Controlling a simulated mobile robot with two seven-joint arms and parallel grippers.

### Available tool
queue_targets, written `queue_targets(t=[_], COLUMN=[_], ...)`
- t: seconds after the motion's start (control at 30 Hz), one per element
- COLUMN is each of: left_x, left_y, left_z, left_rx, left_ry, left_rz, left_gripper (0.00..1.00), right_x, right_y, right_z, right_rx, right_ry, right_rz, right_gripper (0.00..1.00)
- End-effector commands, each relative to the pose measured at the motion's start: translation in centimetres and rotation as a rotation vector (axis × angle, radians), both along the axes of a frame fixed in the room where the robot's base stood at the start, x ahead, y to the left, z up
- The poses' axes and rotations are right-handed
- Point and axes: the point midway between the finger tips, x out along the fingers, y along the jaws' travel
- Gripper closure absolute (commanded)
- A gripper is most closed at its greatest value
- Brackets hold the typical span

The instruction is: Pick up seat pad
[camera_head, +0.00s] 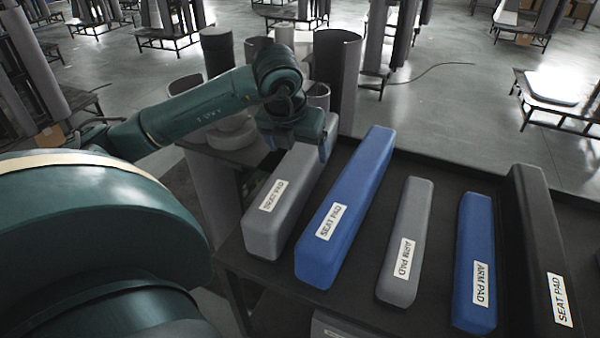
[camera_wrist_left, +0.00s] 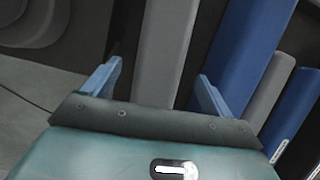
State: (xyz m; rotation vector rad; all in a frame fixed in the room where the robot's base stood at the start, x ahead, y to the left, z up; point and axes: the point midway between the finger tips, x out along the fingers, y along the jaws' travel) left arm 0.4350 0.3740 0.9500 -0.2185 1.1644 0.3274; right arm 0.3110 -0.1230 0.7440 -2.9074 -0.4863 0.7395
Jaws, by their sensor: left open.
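A grey seat pad (camera_head: 266,230) lies lengthwise at the left of the dark table (camera_head: 272,290), its label facing up. A blue seat pad (camera_head: 352,195) lies just to its right. A black seat pad (camera_head: 538,225) is at the far right. My left gripper (camera_head: 300,150) is open over the far part of the grey seat pad and hides some of it. In the left wrist view the grey pad (camera_wrist_left: 166,45) runs between the two spread fingers (camera_wrist_left: 155,88), and the blue seat pad (camera_wrist_left: 248,45) is right of them. Contact cannot be told. My right gripper is not in view.
A grey arm pad (camera_head: 410,225) and a blue arm pad (camera_head: 474,240) lie between the blue and black seat pads, with narrow gaps. Grey cylinders (camera_head: 336,75) stand beyond the table. Other racks stand on the open grey floor behind.

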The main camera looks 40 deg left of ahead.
Motion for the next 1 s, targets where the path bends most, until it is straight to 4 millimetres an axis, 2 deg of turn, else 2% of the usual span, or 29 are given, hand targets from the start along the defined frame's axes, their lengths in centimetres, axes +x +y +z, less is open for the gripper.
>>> queue_targets(t=[0.17, 0.5, 0.77, 1.0], left_x=[0.4, 2.0, 2.2, 2.2], left_y=[0.2, 0.8, 0.9, 0.8], left_z=[-1.2, -5.3, -5.6, -5.6], left_rx=[-0.001, -0.002, 0.000, 0.000], left_ry=[0.002, 0.001, 0.000, 0.000], left_rz=[0.001, 0.001, 0.000, 0.000], left_gripper=[0.15, 0.15, 0.15, 0.33], right_x=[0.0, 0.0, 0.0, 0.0], right_y=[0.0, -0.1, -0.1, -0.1], right_z=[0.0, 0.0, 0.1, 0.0], right_rx=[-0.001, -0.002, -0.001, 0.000], right_ry=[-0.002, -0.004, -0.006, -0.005], right_rz=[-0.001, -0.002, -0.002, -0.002], right_gripper=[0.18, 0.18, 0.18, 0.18])
